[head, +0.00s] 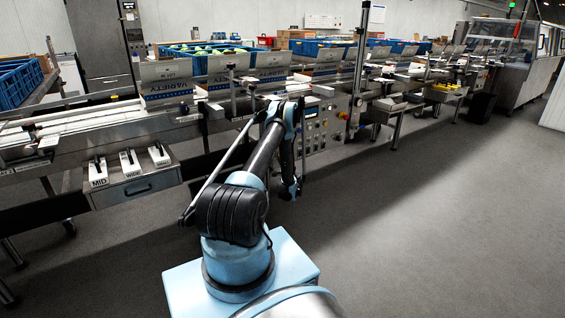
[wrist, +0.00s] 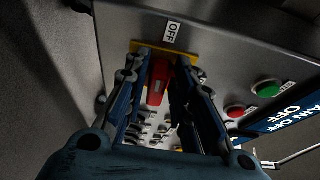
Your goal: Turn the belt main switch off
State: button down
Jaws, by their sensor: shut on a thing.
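The belt main switch has a red handle (wrist: 157,84) on a yellow plate (wrist: 192,58), seen in the wrist view. A white OFF label (wrist: 171,33) sits just above the plate in that view. The handle's long side runs roughly up and down the picture, in line with the OFF label. My gripper (wrist: 166,72) is shut on the red handle, one dark finger on each side. The fingers hide parts of the plate and any other marks around it. In the head view my arm hides the switch, next to the grey control panel (head: 325,128).
In the wrist view a red button (wrist: 234,111) and a green button (wrist: 267,88) sit right of the switch. A blue sign (wrist: 290,112) reading OFF is close by. The conveyor line (head: 100,119) runs across the head view. Grey floor (head: 430,220) at right is clear.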

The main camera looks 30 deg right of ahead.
jog(key=shift+d, duration=0.45)
jog(key=c, duration=1.5)
grip_release()
jog(key=shift+f, duration=0.1)
jog(key=shift+a, duration=0.2)
jog(key=shift+a, duration=0.1)
